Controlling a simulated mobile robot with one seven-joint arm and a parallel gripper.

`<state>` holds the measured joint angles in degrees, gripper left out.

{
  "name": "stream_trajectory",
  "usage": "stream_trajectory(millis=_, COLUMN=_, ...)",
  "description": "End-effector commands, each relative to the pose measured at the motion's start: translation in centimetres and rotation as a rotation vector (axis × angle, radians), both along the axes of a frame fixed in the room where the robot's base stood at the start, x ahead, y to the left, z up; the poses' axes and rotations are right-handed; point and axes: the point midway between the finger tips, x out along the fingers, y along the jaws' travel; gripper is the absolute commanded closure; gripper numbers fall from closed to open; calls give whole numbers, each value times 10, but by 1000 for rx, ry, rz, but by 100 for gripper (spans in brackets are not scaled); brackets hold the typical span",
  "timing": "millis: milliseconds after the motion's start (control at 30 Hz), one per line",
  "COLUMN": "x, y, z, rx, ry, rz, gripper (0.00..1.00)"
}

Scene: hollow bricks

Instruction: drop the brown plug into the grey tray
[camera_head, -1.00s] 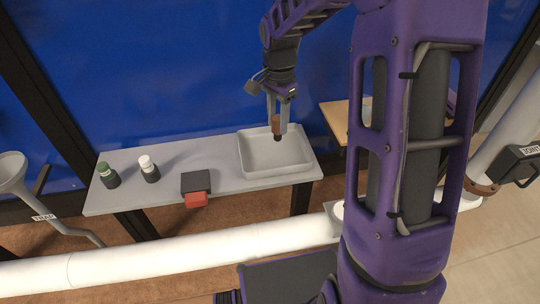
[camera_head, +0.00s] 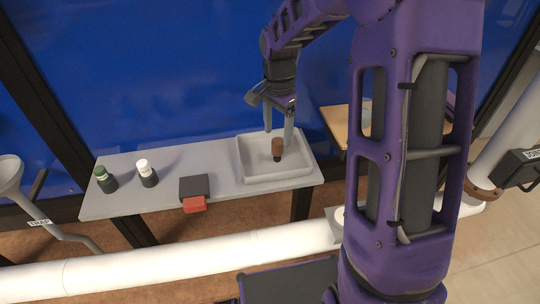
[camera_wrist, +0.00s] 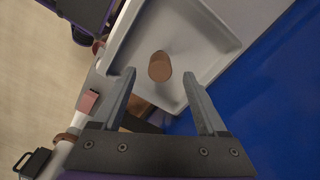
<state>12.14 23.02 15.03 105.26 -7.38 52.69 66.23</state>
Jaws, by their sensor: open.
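The brown plug (camera_head: 277,147) has a brown top and a dark lower end. In the head view it shows upright over the inside of the grey tray (camera_head: 243,162), below my fingers; I cannot tell whether it touches the tray floor. In the wrist view the plug (camera_wrist: 159,67) shows end-on beyond my fingertips, with the tray's floor and rim around it. My gripper (camera_head: 278,128) is open and empty above the tray, its two fingers (camera_wrist: 160,85) spread wide apart.
The tray stands at the right end of a narrow grey table (camera_head: 225,178). A green-capped bottle (camera_head: 106,179), a white-capped bottle (camera_head: 147,174) and a dark box with a red part (camera_head: 194,190) stand to its left. A white pipe (camera_head: 200,262) runs in front. A blue wall is behind.

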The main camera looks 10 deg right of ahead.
Motion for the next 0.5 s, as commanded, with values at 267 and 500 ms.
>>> stream_trajectory(millis=267, x=1, y=0, z=44, rx=-1, ry=-6, rz=-1, gripper=25)
stream_trajectory(millis=500, x=1, y=1, z=104, rx=0, ry=-6, rz=0, gripper=25)
